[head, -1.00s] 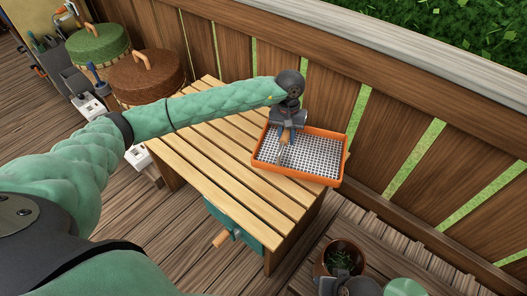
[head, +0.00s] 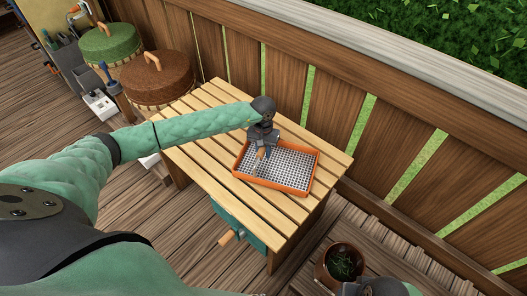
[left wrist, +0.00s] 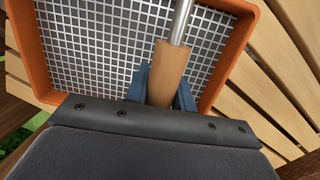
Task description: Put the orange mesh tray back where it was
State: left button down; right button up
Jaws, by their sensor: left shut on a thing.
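The orange mesh tray (head: 272,185) lies over the slatted wooden table, towards its right part; I cannot tell whether it touches the slats. It has an orange rim and a pale grid floor. My left gripper (head: 263,150) is above the tray's left part. In the left wrist view, its blue fingers are shut around a wooden handle (left wrist: 170,72) with a metal rod that runs over the mesh. The tray's rim (left wrist: 28,50) fills the left of that view. Whether rod and tray are joined is not clear. My right gripper (head: 372,286) shows only partly at the bottom edge.
The table (head: 200,150) has bare slats left of the tray. A teal drawer (head: 243,228) with a wooden knob is at its front. A brown-lidded basket (head: 155,72) and a green-lidded one (head: 110,42) stand at the left. A plant pot (head: 342,262) is at lower right. A fence (head: 330,105) runs behind.

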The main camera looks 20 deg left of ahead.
pick_arm(q)
jog(key=shift+f, duration=0.65)
pick_arm(e)
jog(key=shift+s+d+r, duration=0.25)
jog(key=shift+d+r, duration=0.05)
jog(key=shift+r, duration=0.15)
jog(key=shift+a+f, duration=0.1)
jog(key=shift+f, duration=0.05)
pick_arm(q)
jog(key=c, duration=1.2)
grip_release()
jog(key=shift+o, duration=0.2)
pick_arm(e)
jog(key=shift+w, duration=0.2)
